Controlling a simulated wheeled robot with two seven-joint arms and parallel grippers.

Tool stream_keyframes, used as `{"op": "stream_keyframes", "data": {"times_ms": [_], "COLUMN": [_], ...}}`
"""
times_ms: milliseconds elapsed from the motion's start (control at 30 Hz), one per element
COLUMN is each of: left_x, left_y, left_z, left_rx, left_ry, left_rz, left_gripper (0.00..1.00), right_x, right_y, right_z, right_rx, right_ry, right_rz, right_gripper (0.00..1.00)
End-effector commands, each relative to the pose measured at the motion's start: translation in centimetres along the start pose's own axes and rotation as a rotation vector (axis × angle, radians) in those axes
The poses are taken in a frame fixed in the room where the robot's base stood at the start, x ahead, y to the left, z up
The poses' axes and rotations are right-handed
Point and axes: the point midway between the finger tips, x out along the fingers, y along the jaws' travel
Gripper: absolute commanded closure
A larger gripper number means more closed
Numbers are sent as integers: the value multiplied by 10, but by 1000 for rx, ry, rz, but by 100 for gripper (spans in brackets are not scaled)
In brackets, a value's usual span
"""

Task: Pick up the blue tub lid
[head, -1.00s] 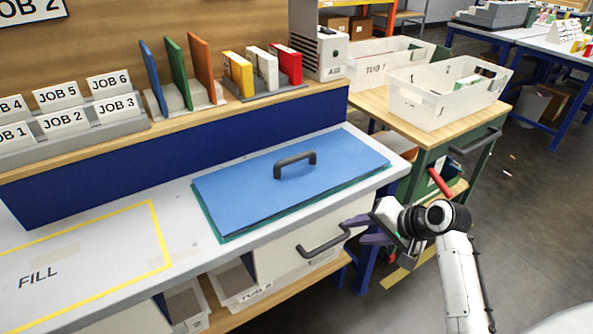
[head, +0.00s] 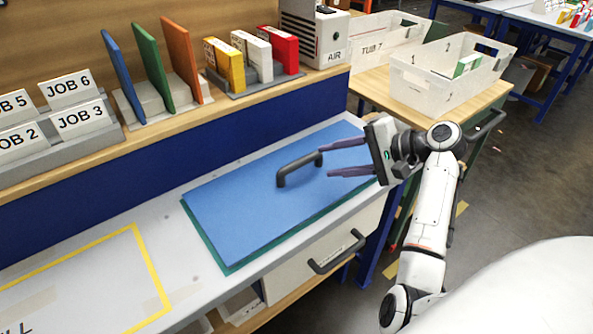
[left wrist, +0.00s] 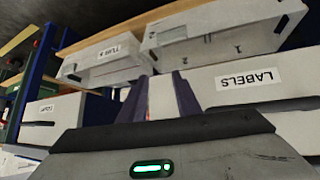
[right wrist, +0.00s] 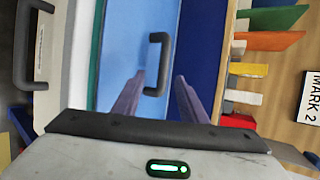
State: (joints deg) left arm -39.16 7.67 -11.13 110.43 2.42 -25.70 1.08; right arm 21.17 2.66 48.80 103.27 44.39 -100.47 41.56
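The blue tub lid (head: 255,205) lies flat on the bench over a green edge, with a dark arched handle (head: 299,168) on top. My right gripper (head: 330,158) is open above the right part of the lid, its fingers pointing at the handle and apart from it. In the right wrist view the handle (right wrist: 156,62) stands ahead of the right gripper's spread fingers (right wrist: 158,92), with nothing between them. My left gripper (left wrist: 160,98) is outside the head view. In the left wrist view its fingers are apart and empty, facing drawers and tubs.
A raised shelf behind the lid holds coloured boards (head: 147,65), small boxes (head: 250,55) and job cards (head: 78,115). White tubs (head: 450,75) stand on a side table at the back right. A drawer handle (head: 337,253) juts out below the bench front.

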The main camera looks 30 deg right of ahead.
Motion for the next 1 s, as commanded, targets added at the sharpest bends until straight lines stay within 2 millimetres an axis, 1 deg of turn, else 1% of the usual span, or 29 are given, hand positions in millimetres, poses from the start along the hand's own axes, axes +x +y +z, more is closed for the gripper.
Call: {"op": "stream_keyframes", "data": {"times_ms": [33, 133, 267, 433, 533, 667, 833, 867, 1000], "left_x": [0, -1, -1, -1, 0, 1, 2, 2, 2], "left_y": [0, 1, 1, 1, 1, 1, 1, 1, 1], "left_z": [4, 9, 9, 8, 8, 4, -2, -2, -3], "left_rx": [-1, -1, -1, -1, -1, 1, 2, 3, 3], "left_ry": [-7, -15, -16, -15, -13, -7, 5, 6, 6], "left_rz": [0, 1, 1, 2, 2, 2, 2, 3, 3], "left_gripper": [70, 70, 70, 70, 70, 70, 70, 70, 70], "right_x": [8, 16, 26, 52, 64, 70, 70, 70, 70], "right_y": [0, -1, -3, -10, -8, -8, -8, -8, -8], "right_z": [0, 0, 1, 2, 1, 1, 1, 1, 1], "right_rx": [1, -1, -1, -1, 0, -2, -2, -2, -1], "right_ry": [-2, 0, -2, -3, -1, 1, 2, 2, 2], "right_rz": [-2, -1, -1, -2, 0, 1, 1, 1, 1], "right_gripper": [61, 61, 61, 61, 61, 61, 61, 63, 87]}}
